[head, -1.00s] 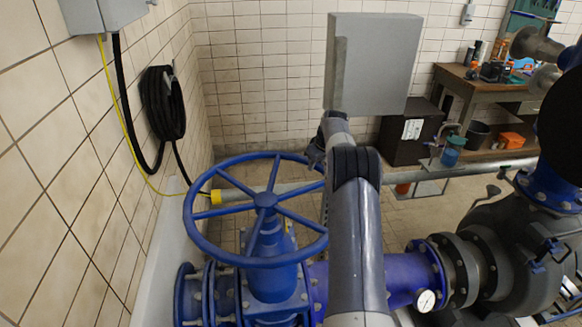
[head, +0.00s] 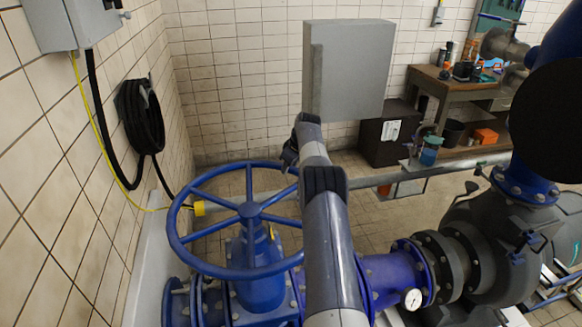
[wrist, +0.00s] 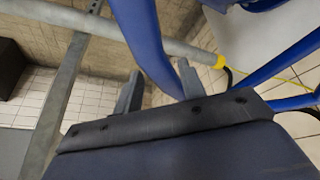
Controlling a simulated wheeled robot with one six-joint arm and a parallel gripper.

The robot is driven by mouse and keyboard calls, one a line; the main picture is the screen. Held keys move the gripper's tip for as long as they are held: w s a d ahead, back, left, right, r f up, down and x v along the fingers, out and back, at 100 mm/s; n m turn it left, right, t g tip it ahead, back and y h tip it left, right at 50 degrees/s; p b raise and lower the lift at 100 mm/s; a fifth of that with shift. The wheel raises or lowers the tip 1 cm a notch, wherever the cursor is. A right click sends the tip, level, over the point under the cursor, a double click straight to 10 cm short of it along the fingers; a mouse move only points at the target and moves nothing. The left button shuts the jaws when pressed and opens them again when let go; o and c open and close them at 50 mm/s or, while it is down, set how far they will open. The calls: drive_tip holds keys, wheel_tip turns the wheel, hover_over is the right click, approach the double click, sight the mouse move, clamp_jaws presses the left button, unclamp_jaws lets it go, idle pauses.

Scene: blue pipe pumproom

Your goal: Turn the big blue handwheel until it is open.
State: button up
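The big blue handwheel (head: 249,210) lies flat on top of its blue valve, left of centre in the head view, with spokes running to a round rim. In the wrist view its rim (wrist: 148,35) runs down from the top into the space between my two fingers. My gripper (wrist: 158,90) has its fingers apart around the rim; the right finger is close against it and a gap shows beside the left one. In the head view my arm hides most of the gripper at the wheel's far right side.
A grey pipe (head: 370,181) runs behind the wheel, with a yellow collar (head: 199,208). A tiled wall with a coiled black hose (head: 142,115) is close on the left. A grey cabinet (head: 347,70) stands behind; a pump (head: 500,235) fills the right.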

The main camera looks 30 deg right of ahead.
drive_tip(key=shift+o, duration=1)
drive_tip(key=shift+w+a, duration=0.2)
drive_tip(key=shift+a, duration=0.35)
drive_tip(key=shift+s+d, duration=0.2)
drive_tip(key=shift+d, duration=0.1)
drive_tip(key=shift+s+r, duration=0.1)
drive_tip(key=shift+r, duration=0.2)
drive_tip(key=s+b+v, duration=0.1)
drive_tip(key=b+v, duration=0.2)
drive_tip(key=v, duration=0.7)
drive_tip(key=shift+s+d, duration=0.25)
drive_tip(key=shift+s, duration=0.05)
drive_tip(key=shift+r, duration=0.1)
